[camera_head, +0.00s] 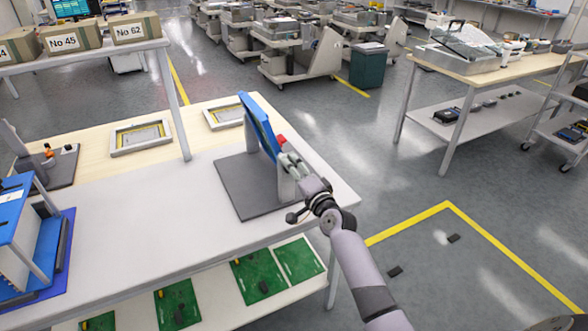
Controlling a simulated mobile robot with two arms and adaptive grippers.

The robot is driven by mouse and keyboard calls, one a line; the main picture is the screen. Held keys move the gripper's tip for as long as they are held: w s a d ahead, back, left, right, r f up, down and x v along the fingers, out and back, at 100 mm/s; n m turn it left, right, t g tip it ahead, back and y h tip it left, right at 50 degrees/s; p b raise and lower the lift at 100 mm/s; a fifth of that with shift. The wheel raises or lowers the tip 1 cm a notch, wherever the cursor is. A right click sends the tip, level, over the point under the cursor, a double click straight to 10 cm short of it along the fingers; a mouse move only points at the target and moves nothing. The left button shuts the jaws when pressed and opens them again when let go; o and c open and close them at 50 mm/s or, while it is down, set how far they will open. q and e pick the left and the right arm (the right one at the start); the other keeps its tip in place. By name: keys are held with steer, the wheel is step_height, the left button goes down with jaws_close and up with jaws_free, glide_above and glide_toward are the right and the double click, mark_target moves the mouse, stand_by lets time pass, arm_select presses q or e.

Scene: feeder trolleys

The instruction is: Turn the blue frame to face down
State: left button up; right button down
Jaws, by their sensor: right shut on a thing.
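The blue frame (259,128) stands steeply tilted, seen nearly edge-on, on a fixture with a dark grey base plate (236,196) on the grey-white table. A small red part (282,140) shows at its right side. My right gripper (284,158) reaches in from the lower right and is shut at the frame's right edge, just below the red part. The fingertips are small and partly hidden against the frame and a light upright post of the fixture. My left gripper is not in view.
Two pale framed panels (141,137) lie at the table's back edge. A blue device (18,235) stands at the far left. Green boards (258,275) lie on the lower shelf. The table between the blue device and the fixture is clear.

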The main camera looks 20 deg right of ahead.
steer(key=shift+f+m+p, duration=0.1)
steer(key=shift+m+p, duration=0.35)
steer(key=shift+m, duration=2.45)
steer(key=shift+f+m+p, duration=0.1)
steer(key=shift+m+p, duration=0.5)
steer(key=shift+m, duration=2)
steer(key=shift+a+m+p, duration=0.15)
steer(key=shift+m+p, duration=0.7)
steer(key=shift+m, duration=1.75)
steer(key=shift+a+f+m+p, duration=0.1)
steer(key=shift+m+p, duration=0.8)
steer(key=shift+m, duration=1.3)
steer(key=shift+f+m, duration=0.1)
steer(key=shift+m, duration=0.4)
steer(key=c, duration=0.7)
jaws_free()
steer(key=s, duration=1.2)
steer(key=shift+d, duration=0.2)
